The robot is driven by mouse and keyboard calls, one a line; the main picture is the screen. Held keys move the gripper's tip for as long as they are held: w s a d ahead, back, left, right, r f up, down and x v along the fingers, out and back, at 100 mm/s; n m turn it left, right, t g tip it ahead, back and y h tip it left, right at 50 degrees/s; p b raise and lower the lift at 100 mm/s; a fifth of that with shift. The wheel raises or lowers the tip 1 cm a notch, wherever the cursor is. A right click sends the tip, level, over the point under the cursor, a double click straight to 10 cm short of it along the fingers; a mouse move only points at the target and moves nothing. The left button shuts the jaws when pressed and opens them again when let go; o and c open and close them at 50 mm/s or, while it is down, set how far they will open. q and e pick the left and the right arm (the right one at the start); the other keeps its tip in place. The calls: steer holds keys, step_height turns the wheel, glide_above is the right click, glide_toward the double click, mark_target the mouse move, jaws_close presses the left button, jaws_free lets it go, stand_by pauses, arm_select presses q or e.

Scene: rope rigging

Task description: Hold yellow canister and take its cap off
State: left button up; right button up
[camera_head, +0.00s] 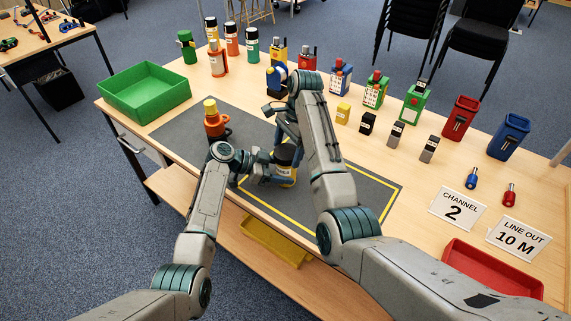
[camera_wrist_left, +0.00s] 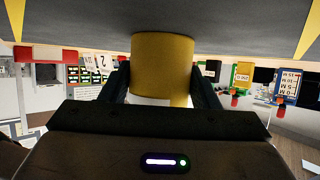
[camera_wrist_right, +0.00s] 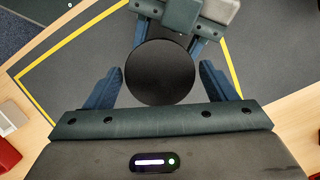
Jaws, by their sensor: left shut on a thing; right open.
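The yellow canister (camera_head: 288,172) stands upright on the grey mat, with a white label band and a black cap (camera_head: 284,153). My left gripper (camera_head: 265,172) is shut on the canister's body from the side. In the left wrist view the canister (camera_wrist_left: 162,50) is between the two fingers, upside down in the picture. My right gripper (camera_head: 284,132) points down from above the cap. In the right wrist view the round black cap (camera_wrist_right: 160,72) lies between the open fingers, with gaps on both sides. The cap hides the canister body there.
An orange item with a yellow top (camera_head: 213,122) stands on the mat to the left. A green tray (camera_head: 146,97) is at the far left. Several canisters, radios and small blocks line the back. Red and blue bins (camera_head: 509,135) stand at the right.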

steer(key=m+t, duration=0.1)
steer(key=m, duration=0.4)
steer(key=shift+s, duration=0.15)
steer(key=m+t, duration=0.1)
steer(key=m, duration=0.3)
steer(key=shift+c, duration=0.5)
steer(key=c, duration=0.7)
steer(key=n+g, duration=0.1)
steer(key=n, duration=0.4)
steer(key=shift+n, duration=0.3)
steer(key=n+g, duration=0.1)
steer(key=n, duration=0.6)
steer(key=shift+w+g+h, duration=0.2)
steer(key=shift+g+h, duration=0.1)
steer(key=shift+g, duration=0.1)
